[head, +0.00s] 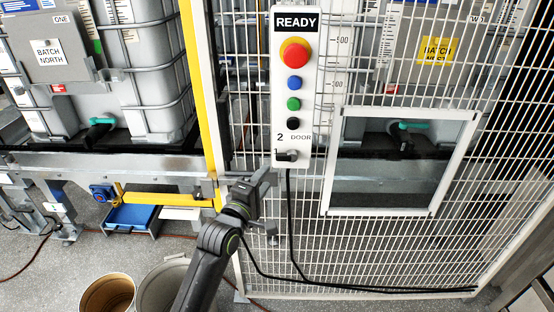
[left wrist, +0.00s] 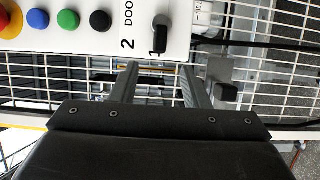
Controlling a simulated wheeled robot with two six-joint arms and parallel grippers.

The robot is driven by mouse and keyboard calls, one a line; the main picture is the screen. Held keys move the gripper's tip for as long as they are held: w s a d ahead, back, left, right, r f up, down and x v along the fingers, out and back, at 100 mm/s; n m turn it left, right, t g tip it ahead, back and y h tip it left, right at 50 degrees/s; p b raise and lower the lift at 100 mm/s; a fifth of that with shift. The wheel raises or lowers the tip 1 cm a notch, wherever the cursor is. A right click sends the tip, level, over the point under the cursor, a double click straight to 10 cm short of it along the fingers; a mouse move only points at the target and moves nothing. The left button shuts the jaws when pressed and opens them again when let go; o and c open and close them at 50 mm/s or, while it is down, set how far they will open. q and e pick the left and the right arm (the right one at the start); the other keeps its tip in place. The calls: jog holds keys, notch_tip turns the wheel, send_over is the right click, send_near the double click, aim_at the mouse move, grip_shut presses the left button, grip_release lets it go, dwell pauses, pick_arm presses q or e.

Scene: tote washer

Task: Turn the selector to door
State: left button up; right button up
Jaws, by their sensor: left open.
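The white control panel (head: 311,70) hangs on the mesh fence under a READY sign. Its black selector (head: 286,155) is at the bottom, below the marks 2 and DOOR. In the left wrist view the selector (left wrist: 160,35) is just beyond my fingertips, its handle lying toward the mark 1 side. My left gripper (head: 268,186) is just below and left of the selector in the head view. In the left wrist view the left gripper (left wrist: 159,78) is open and empty, its fingers apart, with no visible contact with the selector. My right gripper is in neither view.
A red stop button (head: 295,52) and blue, green and black buttons sit above the selector. A framed window (head: 433,213) is to the right. A yellow post (head: 203,90) is to the left. Black cables (head: 290,220) hang below. Two bins (head: 108,292) stand on the floor.

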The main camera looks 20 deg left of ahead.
aim_at(279, 159)
pick_arm(q)
jog(key=w, duration=0.3)
jog(key=w+p, duration=0.1)
jog(key=w, duration=0.2)
jog(key=w+d, duration=0.1)
jog(key=w, duration=0.2)
jog(key=shift+c, duration=0.4)
